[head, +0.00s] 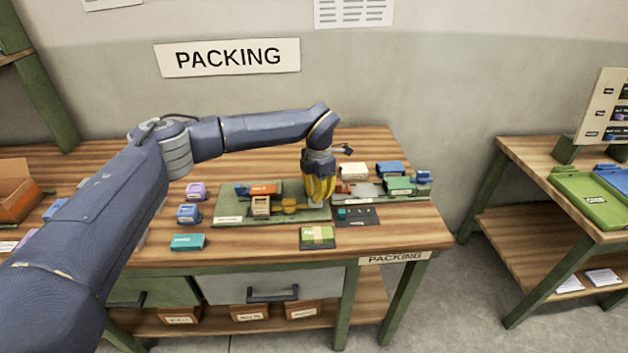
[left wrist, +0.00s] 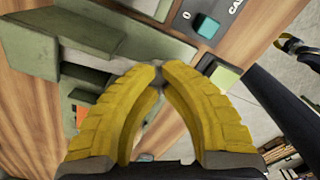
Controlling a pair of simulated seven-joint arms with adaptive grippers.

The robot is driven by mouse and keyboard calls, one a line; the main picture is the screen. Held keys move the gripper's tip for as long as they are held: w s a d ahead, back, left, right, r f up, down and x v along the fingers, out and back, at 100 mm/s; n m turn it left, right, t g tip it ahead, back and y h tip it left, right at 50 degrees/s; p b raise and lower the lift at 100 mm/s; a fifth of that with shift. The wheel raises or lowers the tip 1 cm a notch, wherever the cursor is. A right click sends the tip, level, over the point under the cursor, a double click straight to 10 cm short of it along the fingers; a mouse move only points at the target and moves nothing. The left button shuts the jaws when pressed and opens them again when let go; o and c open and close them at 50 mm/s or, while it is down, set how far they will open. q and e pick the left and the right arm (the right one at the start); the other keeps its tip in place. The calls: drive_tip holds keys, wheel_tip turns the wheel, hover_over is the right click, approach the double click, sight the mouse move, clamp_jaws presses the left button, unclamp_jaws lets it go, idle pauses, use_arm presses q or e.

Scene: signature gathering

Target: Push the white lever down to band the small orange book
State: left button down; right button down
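My left gripper (head: 318,203) is at the right end of the green packing fixture (head: 232,218). Its yellow fingers curve together, and the tips (left wrist: 158,68) meet in the left wrist view with nothing visible held. A small orange book (head: 264,188) lies on the fixture left of the gripper. An orange patch (left wrist: 83,116) shows beside the green fixture parts (left wrist: 85,35) in the left wrist view. I cannot make out the white lever; the fingers may hide it. A dark yellow-tipped part (left wrist: 290,44), possibly my right gripper, shows over the floor in the left wrist view.
A dark panel with a teal button (left wrist: 207,26) lies right of the gripper. A yellow-green block (head: 318,236) is near the front edge. Several small books and boxes stand left and right of the fixture. Bare table (head: 260,246) shows in front.

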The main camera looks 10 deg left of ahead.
use_arm(q)
drive_tip(key=shift+f, duration=0.65)
drive_tip(key=shift+r, duration=0.1)
idle(0.3)
drive_tip(key=shift+r, duration=4.5)
